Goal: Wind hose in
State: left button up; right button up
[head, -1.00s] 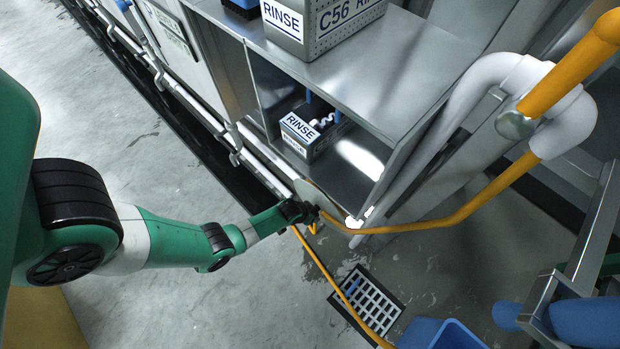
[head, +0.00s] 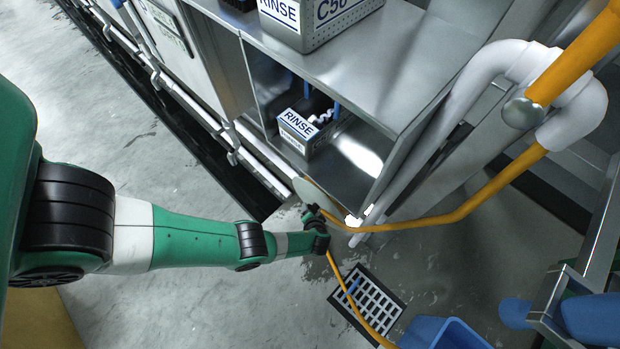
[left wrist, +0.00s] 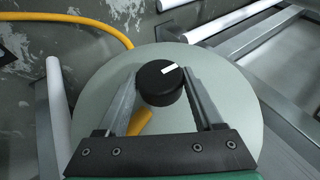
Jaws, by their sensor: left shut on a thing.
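The left wrist view shows a round pale grey reel disc (left wrist: 225,85) with a black crank knob (left wrist: 160,83) bearing a white mark. My left gripper (left wrist: 160,92) has its two fingers on either side of the knob, shut on it. In the head view the reel disc (head: 308,190) is mostly hidden behind my left gripper (head: 314,216), at the lower corner of the steel cabinet. The orange hose (head: 425,220) runs from the reel up to the right, and another length (head: 345,290) lies over the floor drain. My right gripper is not in view.
The steel cabinet (head: 400,85) holds a RINSE box (head: 305,135) on its lower shelf. White pipes (head: 460,110) stand right of it. A blue bin (head: 445,335) and floor drain (head: 368,300) are at the lower right. The concrete floor (head: 170,180) at left is clear.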

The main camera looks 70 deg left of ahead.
pick_arm(q)
jog(key=shift+f+y, duration=0.1)
jog(key=shift+y, duration=0.2)
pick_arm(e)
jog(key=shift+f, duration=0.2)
pick_arm(q)
jog(key=o, duration=1.4)
jog(key=shift+c, duration=0.2)
